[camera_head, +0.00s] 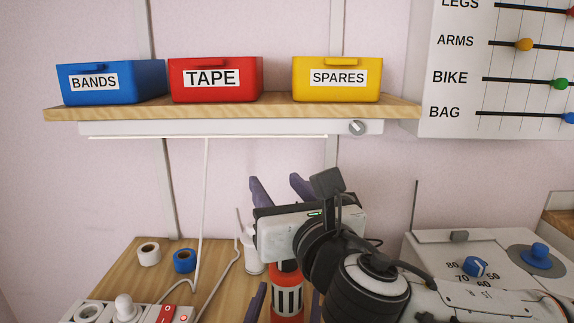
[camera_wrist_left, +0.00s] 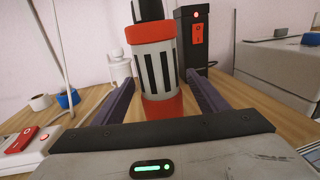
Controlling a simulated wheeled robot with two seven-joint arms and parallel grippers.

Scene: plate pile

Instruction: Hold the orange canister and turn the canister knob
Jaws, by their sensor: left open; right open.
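The orange canister (camera_head: 286,274) stands upright on the wooden bench, with a pale band and dark slots. It fills the middle of the left wrist view (camera_wrist_left: 157,106). Its black knob (camera_wrist_left: 150,10) shows there at the top edge, partly cut off; the head view hides it behind my right gripper. My left gripper (camera_wrist_left: 160,80) is open, one purple finger on each side of the canister, with no clear contact. Its fingers also show low in the head view (camera_head: 288,293). My right gripper (camera_head: 276,184) is open above the canister, fingers pointing away from the camera; I cannot tell whether it touches the knob.
A white bottle (camera_head: 252,252) stands just left of the canister. A black box with a red switch (camera_wrist_left: 196,42) stands behind it. Tape rolls (camera_head: 184,261) and a power strip (camera_head: 125,308) lie left. A grey machine (camera_head: 455,248) is at right; a shelf (camera_head: 230,107) hangs above.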

